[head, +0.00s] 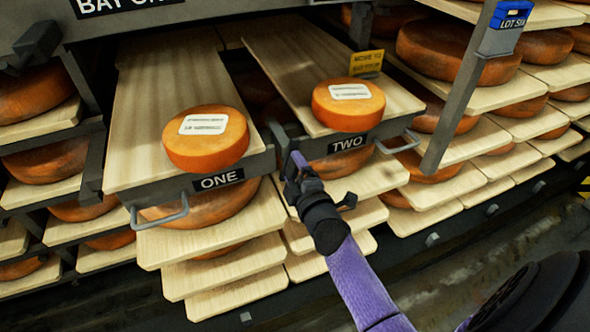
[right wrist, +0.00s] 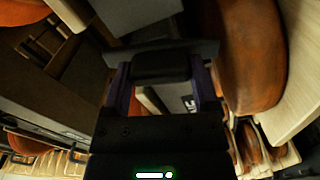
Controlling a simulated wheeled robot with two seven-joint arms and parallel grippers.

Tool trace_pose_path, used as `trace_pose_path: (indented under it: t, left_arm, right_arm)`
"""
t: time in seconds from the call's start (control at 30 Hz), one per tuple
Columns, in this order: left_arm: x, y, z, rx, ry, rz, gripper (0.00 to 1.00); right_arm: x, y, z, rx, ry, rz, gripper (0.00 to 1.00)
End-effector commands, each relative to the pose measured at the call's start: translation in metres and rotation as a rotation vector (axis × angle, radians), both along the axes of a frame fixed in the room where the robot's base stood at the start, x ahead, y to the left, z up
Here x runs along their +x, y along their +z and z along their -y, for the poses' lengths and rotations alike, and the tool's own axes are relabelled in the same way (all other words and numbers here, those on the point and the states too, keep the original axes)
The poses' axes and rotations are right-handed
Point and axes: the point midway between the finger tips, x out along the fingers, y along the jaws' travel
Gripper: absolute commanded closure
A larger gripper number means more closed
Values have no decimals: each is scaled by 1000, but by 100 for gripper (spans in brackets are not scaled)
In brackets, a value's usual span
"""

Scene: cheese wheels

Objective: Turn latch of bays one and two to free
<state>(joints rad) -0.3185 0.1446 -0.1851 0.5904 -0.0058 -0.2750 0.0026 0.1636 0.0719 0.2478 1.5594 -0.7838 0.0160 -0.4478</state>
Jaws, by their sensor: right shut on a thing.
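Bay one's board (head: 150,120) has a front rail labelled ONE (head: 218,180), with a cheese wheel (head: 207,140) on it. Bay two's board (head: 290,75) has a rail labelled TWO (head: 348,143), with another wheel (head: 347,105) on it. My right gripper (head: 293,160) is at the gap between the two rails, shut on a dark piece there that appears to be the latch (head: 283,138). In the right wrist view, a dark bar (right wrist: 165,66) lies across between the fingers. The latch's exact angle is hard to make out. My left gripper is not in view.
Grey pull handles stick out below bay one (head: 160,213) and beside bay two (head: 400,145). A grey post (head: 458,95) stands right of bay two. A yellow tag (head: 366,63) is behind its wheel. Stacked boards with wheels fill both sides; the floor in front is clear.

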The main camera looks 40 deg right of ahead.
Motion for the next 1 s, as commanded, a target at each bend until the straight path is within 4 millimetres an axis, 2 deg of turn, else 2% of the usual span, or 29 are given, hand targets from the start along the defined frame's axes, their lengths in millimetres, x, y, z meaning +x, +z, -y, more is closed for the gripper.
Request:
trace_pose_path:
  t: [0.4,0.67,1.0]
  left_arm:
    - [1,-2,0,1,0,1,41]
    - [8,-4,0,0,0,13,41]
    - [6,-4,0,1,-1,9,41]
  right_arm:
    - [0,-2,0,-220,0,-55,82]
    - [0,-2,0,-269,1,-68,82]
    - [0,-2,0,-275,1,-69,82]
